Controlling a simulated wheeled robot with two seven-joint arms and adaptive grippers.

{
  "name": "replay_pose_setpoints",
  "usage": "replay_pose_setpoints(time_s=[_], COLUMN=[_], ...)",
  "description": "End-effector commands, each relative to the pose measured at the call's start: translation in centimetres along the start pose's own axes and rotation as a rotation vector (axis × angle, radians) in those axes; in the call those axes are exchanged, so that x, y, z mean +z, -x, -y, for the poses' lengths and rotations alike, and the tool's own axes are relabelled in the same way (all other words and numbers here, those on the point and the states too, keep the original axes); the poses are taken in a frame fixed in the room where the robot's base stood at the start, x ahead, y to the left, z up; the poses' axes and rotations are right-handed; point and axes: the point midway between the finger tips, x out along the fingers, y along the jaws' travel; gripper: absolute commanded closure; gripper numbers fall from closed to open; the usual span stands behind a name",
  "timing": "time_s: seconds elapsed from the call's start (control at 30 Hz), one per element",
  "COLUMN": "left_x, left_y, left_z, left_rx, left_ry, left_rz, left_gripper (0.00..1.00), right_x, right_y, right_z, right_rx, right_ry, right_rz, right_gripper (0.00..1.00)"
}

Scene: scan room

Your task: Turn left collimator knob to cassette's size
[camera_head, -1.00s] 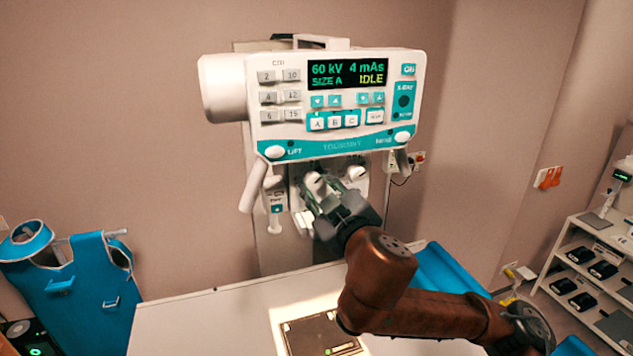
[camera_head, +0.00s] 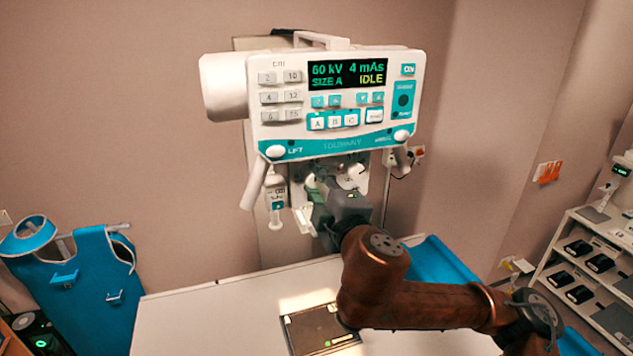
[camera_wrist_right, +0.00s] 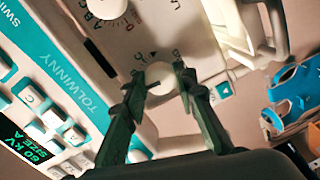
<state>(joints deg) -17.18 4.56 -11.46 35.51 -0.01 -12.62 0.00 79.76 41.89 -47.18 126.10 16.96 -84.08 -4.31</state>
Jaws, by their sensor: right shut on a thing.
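My right gripper (camera_head: 322,192) reaches up under the front of the X-ray unit, at the collimator. In the right wrist view its fingers (camera_wrist_right: 157,84) are shut on the sides of the round white left collimator knob (camera_wrist_right: 159,72). Dial marks and a small black pointer show beside it, but the letters are too small to read surely. The white right knob (camera_head: 352,177) is free; it also shows in the wrist view (camera_wrist_right: 104,7), with letters around it. The dark cassette (camera_head: 318,332) lies on the white table, partly behind my right arm. My left gripper is out of view.
The control panel (camera_head: 336,117) above shows 60 kV, 4 mAs, SIZE A and IDLE. A handle hangs beside the collimator at left (camera_head: 254,187). A light patch (camera_head: 304,299) falls on the table (camera_head: 215,315). A blue apron (camera_head: 75,285) hangs at left; shelves stand at right.

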Motion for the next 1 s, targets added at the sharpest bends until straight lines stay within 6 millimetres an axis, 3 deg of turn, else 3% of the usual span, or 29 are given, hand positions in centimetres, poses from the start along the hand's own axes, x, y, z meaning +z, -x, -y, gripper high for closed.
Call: replay_pose_setpoints(time_s=[0.47, 0.5, 0.77, 1.0], left_x=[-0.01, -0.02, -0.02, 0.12], left_y=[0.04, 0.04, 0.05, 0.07], left_z=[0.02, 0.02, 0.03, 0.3], left_rx=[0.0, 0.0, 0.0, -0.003], left_ry=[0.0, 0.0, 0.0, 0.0], left_rz=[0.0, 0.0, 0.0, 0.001], left_gripper=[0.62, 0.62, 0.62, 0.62], right_x=[-0.06, -0.06, -0.04, -0.03], right_y=[0.01, 0.01, 0.01, 0.03], right_z=[0.04, 0.04, 0.03, 0.02], right_rx=[0.0, 0.0, 0.0, 0.0], right_ry=[0.017, 0.017, 0.016, 0.016], right_rz=[-0.001, -0.001, 0.0, 0.0], right_gripper=[0.98, 0.73, 0.56, 0.56])
